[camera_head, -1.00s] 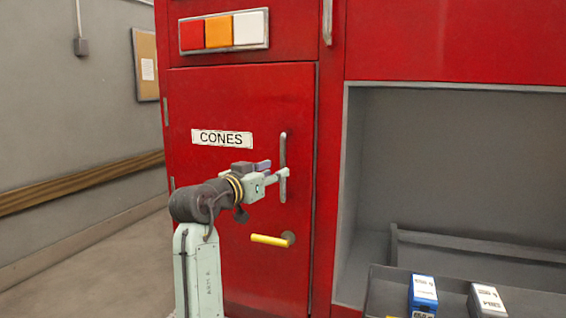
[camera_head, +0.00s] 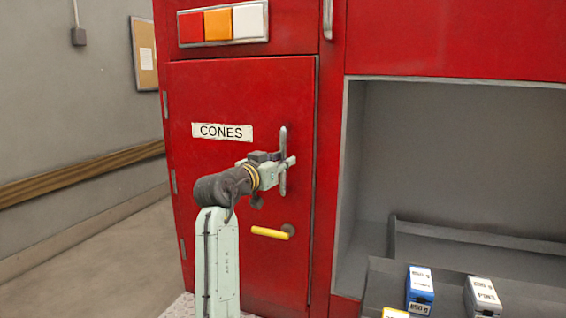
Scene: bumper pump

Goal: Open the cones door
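The cones door (camera_head: 225,90) is a red panel with a white CONES label (camera_head: 222,132). It looks closed in its frame, with hinges along its left edge. A vertical metal handle (camera_head: 283,136) stands near its right edge. Below it is a yellow lever (camera_head: 270,233), lying nearly level on a round mount. My gripper (camera_head: 286,165) is at the lower half of the vertical handle, its fingers pointing right. The fingers overlap the handle in this view; whether they grip it cannot be told.
A row of red, orange and white panels (camera_head: 222,24) is above the door. To the right is a grey recess (camera_head: 460,150) with a dark tray (camera_head: 385,283) holding blue and white boxes. A wooden rail (camera_head: 80,174) runs along the left wall. Open floor (camera_head: 105,250) lies left of the door.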

